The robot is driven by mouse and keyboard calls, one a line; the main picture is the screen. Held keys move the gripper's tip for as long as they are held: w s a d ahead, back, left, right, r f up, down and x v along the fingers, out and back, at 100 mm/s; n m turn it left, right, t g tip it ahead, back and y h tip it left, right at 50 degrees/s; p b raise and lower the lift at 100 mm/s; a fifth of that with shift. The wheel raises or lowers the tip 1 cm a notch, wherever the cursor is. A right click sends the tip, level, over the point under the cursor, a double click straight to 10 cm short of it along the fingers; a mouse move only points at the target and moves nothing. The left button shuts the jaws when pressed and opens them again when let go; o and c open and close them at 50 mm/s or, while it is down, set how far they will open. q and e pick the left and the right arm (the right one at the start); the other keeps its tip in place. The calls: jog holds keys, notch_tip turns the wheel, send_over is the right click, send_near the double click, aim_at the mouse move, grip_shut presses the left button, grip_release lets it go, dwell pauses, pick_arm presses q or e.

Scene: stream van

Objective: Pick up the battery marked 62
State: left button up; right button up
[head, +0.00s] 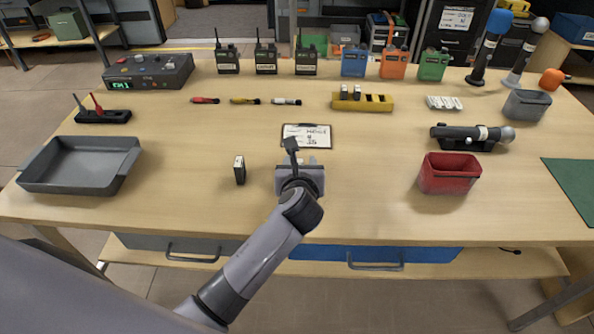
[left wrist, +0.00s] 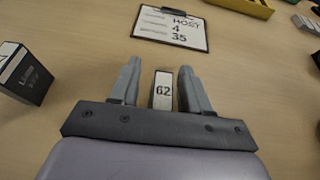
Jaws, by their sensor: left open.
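The battery marked 62 (left wrist: 163,90) stands between the two fingers of my open left gripper (left wrist: 161,88) in the left wrist view. Its printed number faces the camera, and a finger is on each side of it with small gaps. In the head view my left gripper (head: 300,165) is over the middle of the table and mostly hides this battery. Another battery (head: 239,170) stands to the left of the gripper; it also shows at the left of the left wrist view (left wrist: 28,75). My right gripper is not in view.
A clipboard (head: 306,136) reading HOST 4 35 lies just beyond the gripper. A grey tray (head: 80,187) is at the left, a red bin (head: 449,174) at the right. A yellow charger block (head: 362,103) stands farther back. The table front between tray and gripper is mostly clear.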

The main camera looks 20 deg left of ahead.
pick_arm(q)
grip_shut()
dwell(0.3)
